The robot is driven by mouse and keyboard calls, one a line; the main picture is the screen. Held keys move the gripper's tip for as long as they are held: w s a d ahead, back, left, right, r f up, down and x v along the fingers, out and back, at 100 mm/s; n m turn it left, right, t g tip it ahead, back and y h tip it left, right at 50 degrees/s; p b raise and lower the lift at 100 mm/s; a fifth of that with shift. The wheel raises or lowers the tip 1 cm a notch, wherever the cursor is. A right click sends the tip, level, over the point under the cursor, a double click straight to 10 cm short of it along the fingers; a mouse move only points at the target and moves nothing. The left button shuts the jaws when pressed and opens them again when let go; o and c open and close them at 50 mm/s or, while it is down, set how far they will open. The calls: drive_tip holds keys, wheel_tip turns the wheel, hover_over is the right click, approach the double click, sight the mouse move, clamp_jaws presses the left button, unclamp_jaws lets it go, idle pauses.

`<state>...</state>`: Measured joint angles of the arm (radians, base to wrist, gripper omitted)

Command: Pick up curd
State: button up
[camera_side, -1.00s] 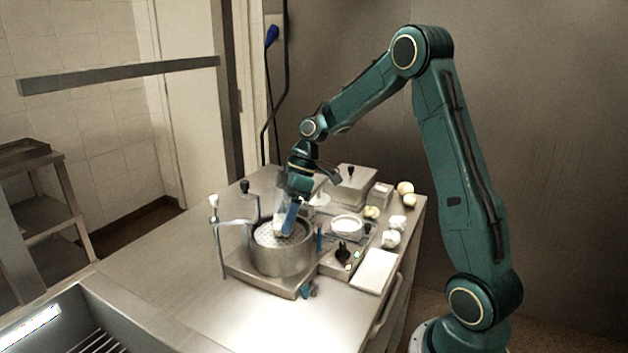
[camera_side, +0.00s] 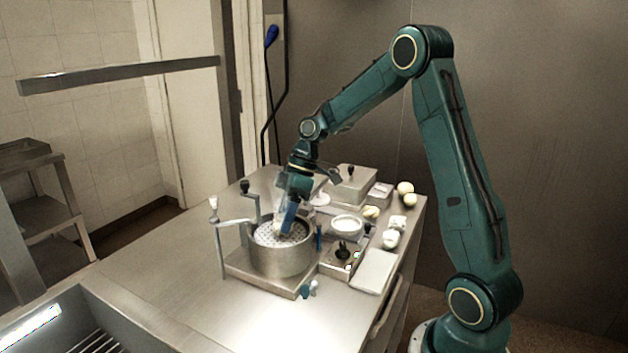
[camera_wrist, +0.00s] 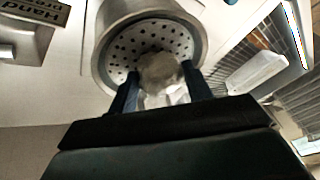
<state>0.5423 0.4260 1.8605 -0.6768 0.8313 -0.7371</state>
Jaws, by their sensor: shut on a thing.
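A pale, lumpy curd (camera_wrist: 160,72) sits between the two dark fingers of my gripper (camera_wrist: 163,92) in the wrist view. The fingers are shut on it. Behind it is the perforated floor of a round metal basket (camera_wrist: 112,62). In the side view my gripper (camera_side: 285,225) reaches down into the perforated basket (camera_side: 282,262), with its fingertips low over the holed plate. The curd is small and partly hidden there. I cannot tell whether it touches the plate.
A crank handle (camera_side: 236,222) stands at the basket's left on a metal base.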

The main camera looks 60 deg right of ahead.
drive_tip(key=shift+r, duration=5)
drive_tip(key=s+d+f+n+g, duration=0.1)
drive_tip(key=s+d+f+n, duration=0.2)
drive_tip(key=s, duration=0.6)
drive_tip(key=s+d+f+n+g, duration=0.1)
drive_tip(key=s+d+f+n, duration=0.2)
drive_tip(key=s+d+f, duration=0.3)
drive_tip(key=shift+s+g, duration=0.3)
drive_tip(key=shift+s, duration=1.95)
drive_tip(key=shift+f, duration=0.2)
drive_tip(key=shift+f, duration=4.3)
drive_tip(key=shift+f, duration=0.6)
